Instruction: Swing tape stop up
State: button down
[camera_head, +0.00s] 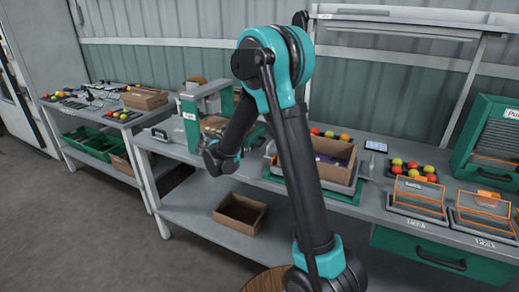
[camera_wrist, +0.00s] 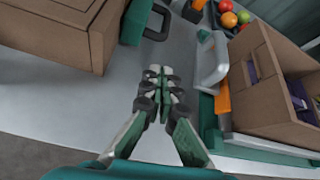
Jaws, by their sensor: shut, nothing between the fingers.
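My gripper (camera_wrist: 157,78) is shut and empty in the wrist view, its fingertips over the grey bench top. A pale grey looped handle (camera_wrist: 212,62) stands just right of the fingertips, apart from them, with an orange piece below it. I cannot tell for sure whether it is the tape stop. A black handle (camera_wrist: 160,22) on a green part is ahead of the fingertips, beside a closed carton (camera_wrist: 50,38). In the head view the green-and-grey taping frame (camera_head: 187,105) stands on the bench behind my arm, which hides part of it; my fingers are not clear there.
An open carton (camera_wrist: 265,110) with purple items stands close on the right; it also shows in the head view (camera_head: 338,172). Tomatoes (camera_wrist: 229,19) lie beyond it. An empty carton (camera_head: 238,212) sits on the lower shelf. Bare bench top lies beneath the fingers.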

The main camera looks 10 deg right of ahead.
aim_at(256, 156)
jog(key=shift+d, duration=0.15)
jog(key=x, duration=1)
dwell(0.4)
